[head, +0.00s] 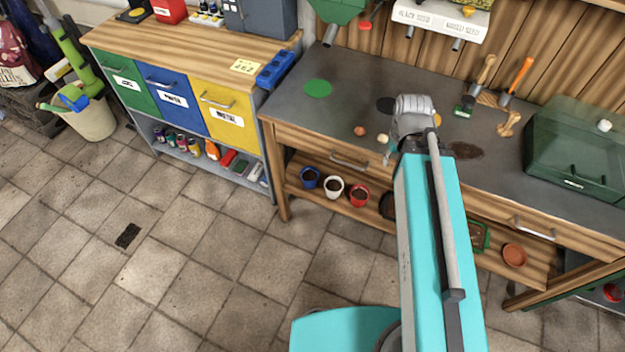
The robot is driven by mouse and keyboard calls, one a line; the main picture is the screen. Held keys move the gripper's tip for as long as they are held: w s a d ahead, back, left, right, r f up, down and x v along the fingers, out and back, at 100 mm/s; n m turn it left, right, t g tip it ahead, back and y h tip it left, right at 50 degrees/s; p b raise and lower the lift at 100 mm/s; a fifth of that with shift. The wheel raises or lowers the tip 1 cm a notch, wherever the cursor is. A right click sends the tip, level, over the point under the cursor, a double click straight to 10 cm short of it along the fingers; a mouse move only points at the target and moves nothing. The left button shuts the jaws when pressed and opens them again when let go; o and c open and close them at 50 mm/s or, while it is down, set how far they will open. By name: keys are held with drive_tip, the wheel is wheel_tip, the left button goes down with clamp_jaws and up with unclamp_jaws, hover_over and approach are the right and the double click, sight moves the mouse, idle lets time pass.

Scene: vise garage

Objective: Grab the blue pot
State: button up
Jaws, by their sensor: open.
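The small blue pot (310,180) stands upright on the lower shelf of the workbench, at the left end of a row of pots. It looks filled with dark soil. A white pot (333,188) is just right of it, then a red pot (358,197). My gripper (390,153) is open at the bench's front edge, above and to the right of the blue pot and apart from it. My wrist and arm hide most of the gripper.
The workbench top (340,90) overhangs the pot shelf, and a bench leg (281,185) stands left of the blue pot. A drawer cabinet (180,100) is further left. A green-lidded box (575,150) sits on the bench at right. The tiled floor in front is clear.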

drive_tip(key=w+a+f+n+h+b, duration=0.1)
drive_tip(key=w+a+f+n+b, duration=0.1)
drive_tip(key=f+b, duration=1.8)
drive_tip(key=w+a+f+n+h+b, duration=0.1)
drive_tip(key=w+a+f+n+b, duration=0.1)
drive_tip(key=f+b, duration=1.85)
drive_tip(key=w+a+f+n+t+h+b, duration=0.25)
drive_tip(key=w+a+n+b, duration=0.25)
drive_tip(key=a+n, duration=0.3)
drive_tip(key=w+a+f+n+t+h+b, duration=0.15)
drive_tip(key=w+a+n+h+b, duration=0.35)
drive_tip(key=a, duration=0.5)
drive_tip(key=w+a+r+n+t+b, duration=0.2)
drive_tip(key=a+n, duration=0.6)
drive_tip(key=a, duration=0.4)
drive_tip(key=shift+t+h+b, duration=0.35)
drive_tip(key=shift+t+b, duration=0.05)
drive_tip(key=shift+t, duration=0.5)
drive_tip(key=shift+w+d+f, duration=0.1)
drive_tip(key=shift+w+f, duration=0.05)
